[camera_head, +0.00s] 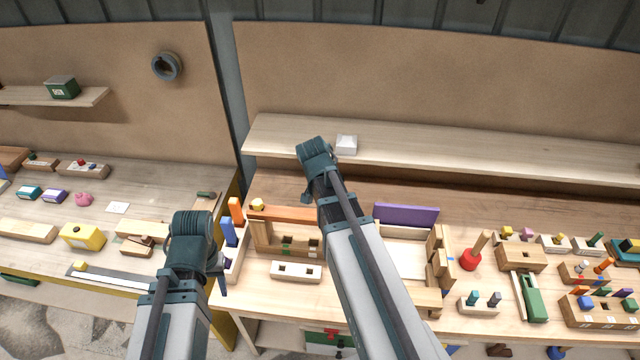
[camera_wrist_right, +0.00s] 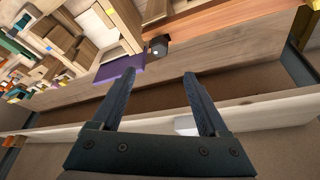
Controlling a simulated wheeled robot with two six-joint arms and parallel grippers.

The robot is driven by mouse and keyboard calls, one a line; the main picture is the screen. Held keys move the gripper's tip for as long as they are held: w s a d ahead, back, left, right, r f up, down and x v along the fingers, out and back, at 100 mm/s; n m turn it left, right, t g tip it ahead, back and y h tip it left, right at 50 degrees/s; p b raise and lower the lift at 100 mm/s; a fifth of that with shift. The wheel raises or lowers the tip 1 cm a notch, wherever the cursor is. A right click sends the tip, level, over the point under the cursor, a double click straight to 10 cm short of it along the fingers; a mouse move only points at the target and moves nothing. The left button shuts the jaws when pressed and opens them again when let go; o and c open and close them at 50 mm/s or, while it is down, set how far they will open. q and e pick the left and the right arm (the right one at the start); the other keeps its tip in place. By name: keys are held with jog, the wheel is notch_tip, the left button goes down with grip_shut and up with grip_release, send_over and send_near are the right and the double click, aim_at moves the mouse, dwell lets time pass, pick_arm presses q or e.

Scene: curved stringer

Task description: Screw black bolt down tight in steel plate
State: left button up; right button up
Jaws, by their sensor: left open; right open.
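My left gripper (camera_head: 221,282) is in the head view at the near left end of the main bench, beside a pale wooden tray; its fingers are small and partly hidden by its wrist. My right gripper (camera_wrist_right: 159,75) is open and empty in the right wrist view, its two dark fingers spread above the bench. A small dark block with a light spot (camera_wrist_right: 157,46) lies beyond those fingertips, apart from them; I cannot tell whether it is the black bolt. I cannot pick out the steel plate for sure in either view.
A wooden frame (camera_head: 262,236), a purple panel (camera_head: 405,214) and a white box (camera_head: 346,144) on the back shelf are near my right arm. Several wooden fixtures and pegs crowd the bench's right side. A yellow block (camera_head: 82,237) is on the left bench.

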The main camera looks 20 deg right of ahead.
jog(key=b+x, duration=1.3)
jog(key=x, duration=0.1)
jog(key=shift+s+a, duration=0.1)
grip_shut()
dwell(0.3)
